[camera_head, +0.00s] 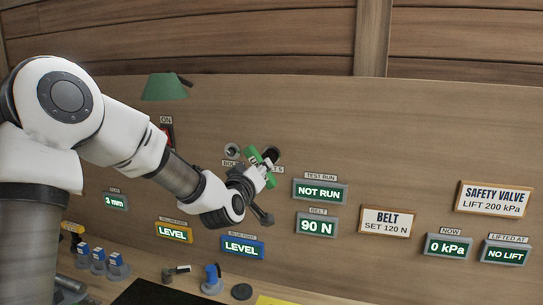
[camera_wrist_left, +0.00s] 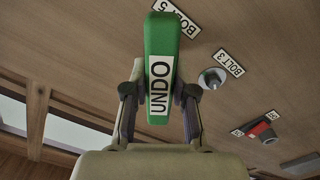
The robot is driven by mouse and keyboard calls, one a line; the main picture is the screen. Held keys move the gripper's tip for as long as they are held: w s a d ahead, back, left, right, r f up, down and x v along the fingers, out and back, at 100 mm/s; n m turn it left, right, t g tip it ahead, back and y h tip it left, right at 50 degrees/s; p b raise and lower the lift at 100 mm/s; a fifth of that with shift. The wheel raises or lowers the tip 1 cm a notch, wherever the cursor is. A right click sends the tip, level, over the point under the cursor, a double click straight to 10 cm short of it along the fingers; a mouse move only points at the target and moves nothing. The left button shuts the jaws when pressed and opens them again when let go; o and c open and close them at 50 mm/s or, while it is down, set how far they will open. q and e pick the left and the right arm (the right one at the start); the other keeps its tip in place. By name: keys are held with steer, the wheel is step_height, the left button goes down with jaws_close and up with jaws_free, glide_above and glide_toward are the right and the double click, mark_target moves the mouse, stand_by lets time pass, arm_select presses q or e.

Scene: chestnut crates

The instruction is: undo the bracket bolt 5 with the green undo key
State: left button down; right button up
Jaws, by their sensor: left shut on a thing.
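My left gripper (camera_head: 259,174) is shut on the green undo key (camera_head: 252,154) and holds it up close to the wooden panel. In the left wrist view the key (camera_wrist_left: 160,48), marked UNDO, stands between the two fingers (camera_wrist_left: 159,92). The bolt 5 label (camera_wrist_left: 176,16) shows just beside the key's far end; in the head view it is partly covered. Bolt 5 itself is hidden behind the key in the wrist view, so I cannot tell whether the key is seated on it. My right gripper is in neither view.
Bolt 3 (camera_wrist_left: 213,78) sits beside the key in the wrist view. A green lamp (camera_head: 165,87) and a red switch (camera_head: 167,136) are on the panel to the left. The NOT RUN display (camera_head: 320,192) is right of the gripper. Small blue-topped items (camera_head: 97,256) stand on the bench below.

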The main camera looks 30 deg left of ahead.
arm_select(q)
steer(key=shift+m, duration=0.4)
steer(key=shift+f+n+b, duration=0.1)
steer(key=shift+n+b, duration=0.4)
steer(key=n+b, duration=0.2)
steer(key=n, duration=0.1)
steer(key=shift+n, duration=0.5)
steer(key=shift+r, duration=0.2)
steer(key=shift+b, duration=0.3)
